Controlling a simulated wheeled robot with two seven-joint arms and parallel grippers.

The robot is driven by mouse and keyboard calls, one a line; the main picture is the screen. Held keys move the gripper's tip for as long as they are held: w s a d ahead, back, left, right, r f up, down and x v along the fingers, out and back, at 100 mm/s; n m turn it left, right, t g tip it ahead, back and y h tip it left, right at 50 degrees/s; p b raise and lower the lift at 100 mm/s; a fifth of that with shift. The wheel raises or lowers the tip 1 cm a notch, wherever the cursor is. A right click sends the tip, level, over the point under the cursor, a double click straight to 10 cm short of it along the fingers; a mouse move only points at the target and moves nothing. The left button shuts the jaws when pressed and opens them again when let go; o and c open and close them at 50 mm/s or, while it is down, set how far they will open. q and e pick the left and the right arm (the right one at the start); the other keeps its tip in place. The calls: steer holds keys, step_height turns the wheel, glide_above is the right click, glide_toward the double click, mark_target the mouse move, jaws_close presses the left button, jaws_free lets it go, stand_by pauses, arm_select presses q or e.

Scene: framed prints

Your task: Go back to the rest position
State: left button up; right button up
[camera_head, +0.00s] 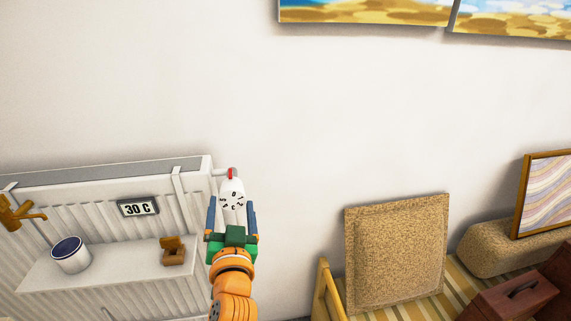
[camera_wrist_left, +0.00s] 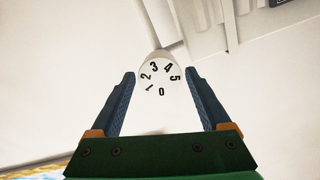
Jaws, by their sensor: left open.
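My left gripper (camera_head: 232,218) is at the right end of the white radiator (camera_head: 95,205) in the head view. Its two blue fingers are open on either side of a white numbered valve knob (camera_head: 233,190). The left wrist view shows the knob (camera_wrist_left: 161,78) with digits 0 to 5 on its face, between and beyond the open fingers (camera_wrist_left: 160,85). Gaps show between the knob and both fingers there. A small red mark sits at the knob's far end in the head view. My right gripper is not in view.
A display (camera_head: 138,207) reading 30 C is on the radiator. A white shelf (camera_head: 110,268) in front holds a paint can (camera_head: 70,256) and a small brown box (camera_head: 173,252). The middle wall is bare.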

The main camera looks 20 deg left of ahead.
arm_select(q)
steer(key=s+d+f+m+g+h, duration=0.1)
steer(key=s+d+f+g+h, duration=0.2)
steer(key=f, duration=0.5)
steer(key=s+f+m+g+h, duration=0.1)
steer(key=s+f+g+h, duration=0.2)
steer(key=f, duration=0.4)
steer(key=s+d+f+m+g+h, duration=0.2)
steer(key=s+d+f+g, duration=0.1)
steer(key=s+f, duration=0.3)
steer(key=s+d+f+m+g+h, duration=0.1)
steer(key=s+d+f+g+h, duration=0.2)
steer(key=s, duration=0.6)
step_height(320, 180, down, 18)
steer(key=s+g+y, duration=0.1)
steer(key=s, duration=0.1)
steer(key=s+a+f+g, duration=0.1)
steer(key=s+f, duration=0.7)
steer(key=s, duration=0.3)
steer(key=shift+s+a+f, duration=0.15)
steer(key=shift+s+f, duration=0.05)
steer(key=shift+f, duration=0.15)
